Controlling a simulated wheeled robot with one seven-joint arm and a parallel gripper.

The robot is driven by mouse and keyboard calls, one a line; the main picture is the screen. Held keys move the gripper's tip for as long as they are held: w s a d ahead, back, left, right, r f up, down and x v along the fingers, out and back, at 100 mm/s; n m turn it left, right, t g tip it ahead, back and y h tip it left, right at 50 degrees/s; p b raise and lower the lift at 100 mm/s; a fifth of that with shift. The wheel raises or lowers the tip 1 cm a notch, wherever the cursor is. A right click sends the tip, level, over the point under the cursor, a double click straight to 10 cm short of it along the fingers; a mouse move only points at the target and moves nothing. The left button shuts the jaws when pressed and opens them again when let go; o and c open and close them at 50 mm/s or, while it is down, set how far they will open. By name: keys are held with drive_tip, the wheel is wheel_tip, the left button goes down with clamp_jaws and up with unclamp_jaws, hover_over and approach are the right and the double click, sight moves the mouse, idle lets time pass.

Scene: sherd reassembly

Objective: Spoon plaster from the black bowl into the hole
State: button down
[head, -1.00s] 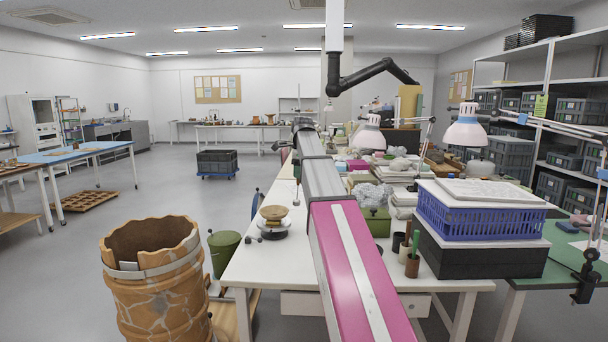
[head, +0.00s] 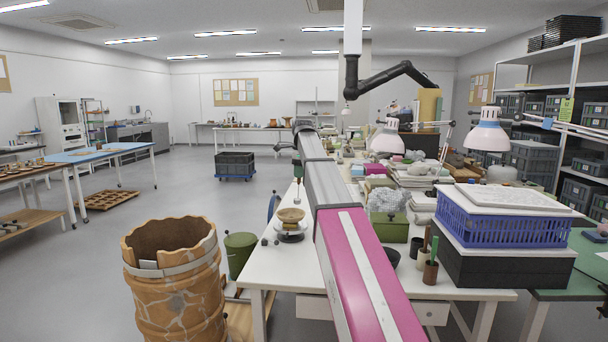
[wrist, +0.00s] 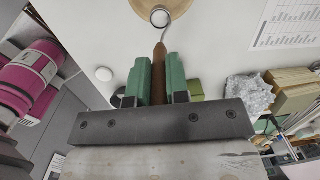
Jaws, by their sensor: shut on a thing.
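My gripper (wrist: 159,62) has green fingers shut on the brown handle of a spoon (wrist: 160,48). The metal end of the spoon points away from the fingers, in front of a round tan object at the top of the wrist view. Whether the spoon carries plaster I cannot tell. In the head view the spoon (head: 298,182) hangs small above the white table, past the turntable. The black bowl (head: 391,256) stands on the table just right of my pink arm, partly hidden by it. A tan vessel (head: 291,214) sits on the turntable; I cannot make out the hole.
A large mended jar (head: 172,275) stands at the left front, beside a green bin (head: 239,250). Right of the arm the white table (head: 455,292) is crowded with brush pots, a green box (head: 390,228), a blue crate (head: 505,212) and lamps.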

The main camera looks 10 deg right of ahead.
drive_tip(key=w+a+f, duration=0.2)
drive_tip(key=w+a, duration=0.1)
drive_tip(key=s+d+f+t+y, duration=0.2)
drive_tip(key=s+f+t+y, duration=0.1)
drive_tip(key=s+f+t, duration=0.7)
drive_tip(key=shift+s+d+f+t, duration=0.15)
drive_tip(key=shift+s+d+t, duration=0.3)
drive_tip(key=shift+t, duration=1.35)
drive_tip(key=shift+s+a, duration=0.1)
idle(0.6)
